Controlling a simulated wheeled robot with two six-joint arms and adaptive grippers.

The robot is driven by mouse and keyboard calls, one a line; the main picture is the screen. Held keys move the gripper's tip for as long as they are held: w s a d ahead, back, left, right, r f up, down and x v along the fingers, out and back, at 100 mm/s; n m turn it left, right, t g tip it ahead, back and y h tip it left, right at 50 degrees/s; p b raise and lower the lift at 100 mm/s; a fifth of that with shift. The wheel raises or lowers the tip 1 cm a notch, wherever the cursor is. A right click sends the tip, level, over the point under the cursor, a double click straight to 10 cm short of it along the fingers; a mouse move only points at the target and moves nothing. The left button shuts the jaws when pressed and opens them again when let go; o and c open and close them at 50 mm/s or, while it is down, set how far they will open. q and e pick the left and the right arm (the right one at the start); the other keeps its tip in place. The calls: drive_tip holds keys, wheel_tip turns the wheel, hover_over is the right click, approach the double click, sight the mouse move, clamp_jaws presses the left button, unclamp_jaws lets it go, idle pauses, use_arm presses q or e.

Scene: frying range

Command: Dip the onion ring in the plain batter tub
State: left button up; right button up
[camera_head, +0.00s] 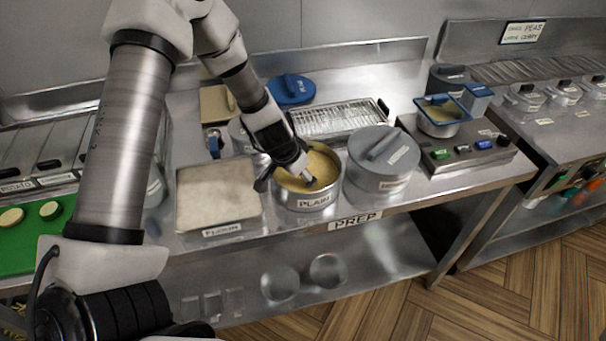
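The plain batter tub (307,201), a round metal tub labelled PLAIN, stands on the prep counter with tan batter in it and no lid on. My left gripper (306,180) comes down from the upper left, with its tip at the batter inside the tub. I cannot tell whether its fingers are open or shut. No onion ring can be made out at the fingertips; the gripper and the batter may hide one. My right gripper is not in view.
A flour tray (218,196) sits left of the tub, and a lidded grey pot (382,160) close to its right. A wire rack tray (338,120) lies behind. Pale round slices (50,210) lie on a green board (30,245) at far left.

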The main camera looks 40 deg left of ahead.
use_arm(q)
drive_tip(key=shift+a+r, duration=0.1)
drive_tip(key=shift+a, duration=0.05)
drive_tip(key=shift+d+f+b, duration=0.2)
drive_tip(key=shift+d+b, duration=0.1)
drive_tip(key=shift+b, duration=0.1)
drive_tip(key=shift+d+r, duration=0.1)
drive_tip(key=shift+d, duration=0.25)
drive_tip(key=shift+a+r+p, duration=0.2)
drive_tip(key=shift+a+p, duration=0.05)
drive_tip(key=shift+p, duration=0.2)
drive_tip(key=shift+a, duration=0.3)
drive_tip(key=shift+a+f, duration=0.15)
drive_tip(key=shift+d+f, duration=0.1)
drive_tip(key=shift+d, duration=0.35)
